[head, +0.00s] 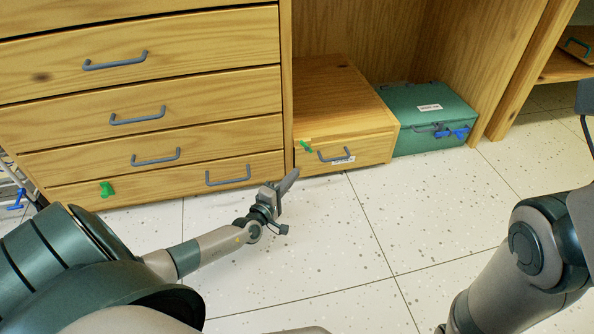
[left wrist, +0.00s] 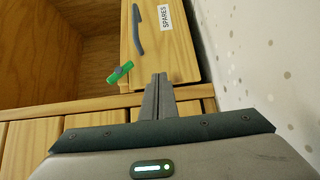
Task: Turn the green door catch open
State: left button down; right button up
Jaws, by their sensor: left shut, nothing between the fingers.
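A small green catch (head: 305,146) sits at the upper left of the front of a low wooden box (head: 345,153), which has a grey handle and a white label. In the left wrist view the green catch (left wrist: 120,72) lies slanted near the box's edge, and the label reads SPARES. A second green catch (head: 107,189) is on the bottom drawer at the left. My left gripper (head: 291,180) is shut and empty, low in front of the box. Its fingertips (left wrist: 161,78) appear beside the green catch, apart from it. My right gripper is out of view.
A wooden drawer unit (head: 150,90) with grey handles stands left of the box. A teal case (head: 430,115) with blue latches stands right of it. The tiled floor (head: 340,240) in front is clear.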

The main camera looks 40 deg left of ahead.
pick_arm(q)
jog(key=s+f, duration=0.1)
jog(key=s, duration=0.1)
jog(key=s+f+p, duration=0.1)
jog(key=s, duration=0.1)
jog(key=s+d+f, duration=0.1)
jog(key=s, duration=0.1)
jog(key=shift+s+d+p, duration=0.1)
jog(key=shift+s+p, duration=0.1)
jog(key=shift+p, duration=0.2)
jog(key=shift+r, duration=0.1)
